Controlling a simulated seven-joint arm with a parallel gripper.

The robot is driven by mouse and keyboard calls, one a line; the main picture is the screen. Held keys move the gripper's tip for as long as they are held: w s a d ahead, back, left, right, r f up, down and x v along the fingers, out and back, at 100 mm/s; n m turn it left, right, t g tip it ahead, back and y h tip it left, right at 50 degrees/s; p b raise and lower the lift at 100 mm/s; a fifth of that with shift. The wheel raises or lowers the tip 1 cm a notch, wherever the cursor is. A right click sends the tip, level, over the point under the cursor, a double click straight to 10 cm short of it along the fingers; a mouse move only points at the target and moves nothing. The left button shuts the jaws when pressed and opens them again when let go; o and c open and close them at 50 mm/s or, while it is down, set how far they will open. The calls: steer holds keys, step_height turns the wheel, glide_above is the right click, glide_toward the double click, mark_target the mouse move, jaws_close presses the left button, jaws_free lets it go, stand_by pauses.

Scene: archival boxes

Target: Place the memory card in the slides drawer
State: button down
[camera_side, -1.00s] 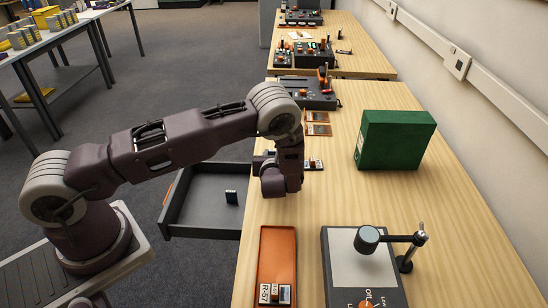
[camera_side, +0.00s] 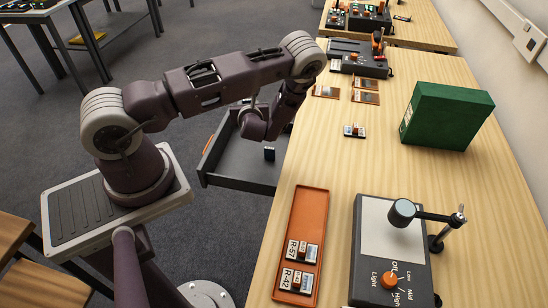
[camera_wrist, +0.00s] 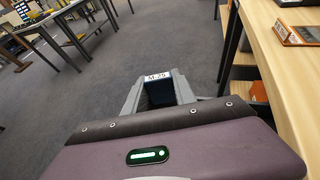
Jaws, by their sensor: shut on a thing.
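My gripper (camera_wrist: 158,95) is shut on a small dark item with a white label (camera_wrist: 158,77). The label starts with M; I take the item as the memory card. In the side view my wrist (camera_side: 257,125) is above and beside the open dark grey drawer (camera_side: 228,182) at the table's left side. My wrist hides the fingertips and the held card there. I cannot read a label on the drawer.
An orange tray (camera_side: 308,215) with two labelled pieces and a grey stand device (camera_side: 392,270) lie on the near table. A small labelled piece (camera_side: 354,131), orange-brown holders (camera_side: 365,97) and a green box (camera_side: 446,115) sit farther back. Open floor lies left of the table.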

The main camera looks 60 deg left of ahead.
steer(key=f, duration=0.3)
steer(key=s+a+f, duration=0.1)
steer(key=f, duration=0.3)
steer(key=s+f, duration=0.1)
steer(key=f, duration=0.3)
steer(key=shift+s+a+f, duration=0.15)
steer(key=shift+s+a, duration=0.1)
steer(key=shift+a, duration=0.1)
steer(key=shift+f, duration=0.15)
steer(key=c, duration=1.3)
jaws_free()
